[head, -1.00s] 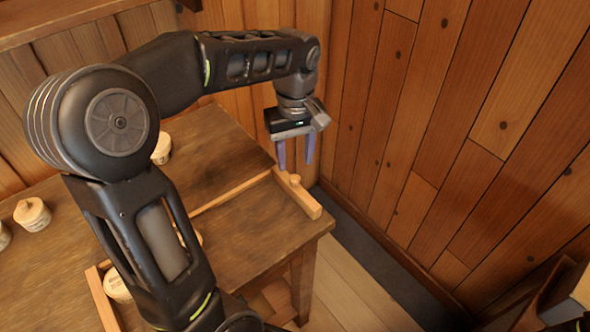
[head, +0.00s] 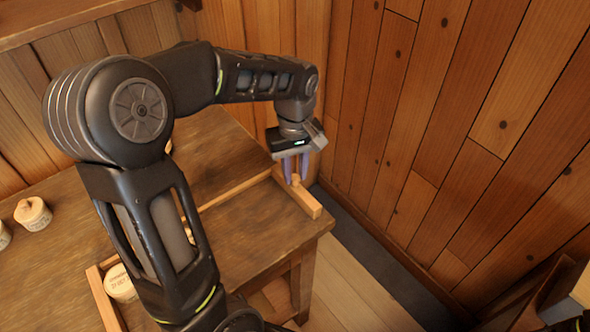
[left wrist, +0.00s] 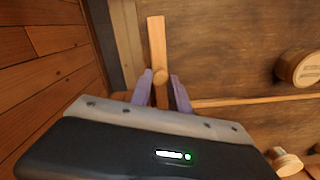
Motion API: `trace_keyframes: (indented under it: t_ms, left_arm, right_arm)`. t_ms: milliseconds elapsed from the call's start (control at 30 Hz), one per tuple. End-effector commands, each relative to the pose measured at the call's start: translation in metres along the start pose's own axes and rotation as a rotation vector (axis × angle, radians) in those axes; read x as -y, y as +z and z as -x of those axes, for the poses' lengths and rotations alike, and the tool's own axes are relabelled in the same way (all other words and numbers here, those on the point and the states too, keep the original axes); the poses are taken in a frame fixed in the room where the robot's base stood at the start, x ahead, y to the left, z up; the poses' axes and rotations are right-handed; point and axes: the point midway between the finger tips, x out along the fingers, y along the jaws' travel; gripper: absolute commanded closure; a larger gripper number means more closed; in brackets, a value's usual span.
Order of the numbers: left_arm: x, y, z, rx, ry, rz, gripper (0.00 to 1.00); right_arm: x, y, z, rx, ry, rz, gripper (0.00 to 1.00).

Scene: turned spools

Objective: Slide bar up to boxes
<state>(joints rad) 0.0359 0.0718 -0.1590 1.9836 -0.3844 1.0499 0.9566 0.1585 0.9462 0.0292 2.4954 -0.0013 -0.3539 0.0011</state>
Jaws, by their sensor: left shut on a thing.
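The wooden bar (head: 302,200) lies across the right end of the table, with a small knob (head: 295,179) on top. My left gripper (head: 295,181) has come down over the bar from above. Its purple fingers stand on either side of the knob and are shut on it. In the left wrist view the bar (left wrist: 157,45) runs away from the fingers, and the knob (left wrist: 160,77) shows near the fingertips (left wrist: 160,88). A round pale box (head: 120,284) sits inside the wooden frame at the lower left, partly beside my arm. Another box (left wrist: 299,68) shows in the left wrist view.
A thin wooden rail (head: 235,191) runs along the table to the bar. Another round box (head: 33,214) stands on the table's left side. The plank wall (head: 450,130) is close on the right. The tabletop (head: 255,228) between bar and frame is clear where visible.

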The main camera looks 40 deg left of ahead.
Motion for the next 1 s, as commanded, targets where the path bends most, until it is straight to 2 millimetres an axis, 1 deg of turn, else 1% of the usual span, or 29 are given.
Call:
trace_keyframes:
  t_ms: [33,200,1000]
  left_arm:
    - [-0.0002,0.0000,0.0002,0.000,0.001,0.000,0.86]
    - [-0.0002,0.0000,0.0002,0.000,0.001,0.000,1.00]
    - [-0.0005,-0.0001,0.0005,-0.001,0.001,0.000,1.00]
  right_arm:
    - [0.0000,0.0000,0.0000,0.000,0.000,0.000,1.00]
    - [0.0000,0.0000,0.0000,0.000,0.000,0.000,1.00]
    - [0.0000,0.0000,0.0001,0.000,0.000,0.000,1.00]
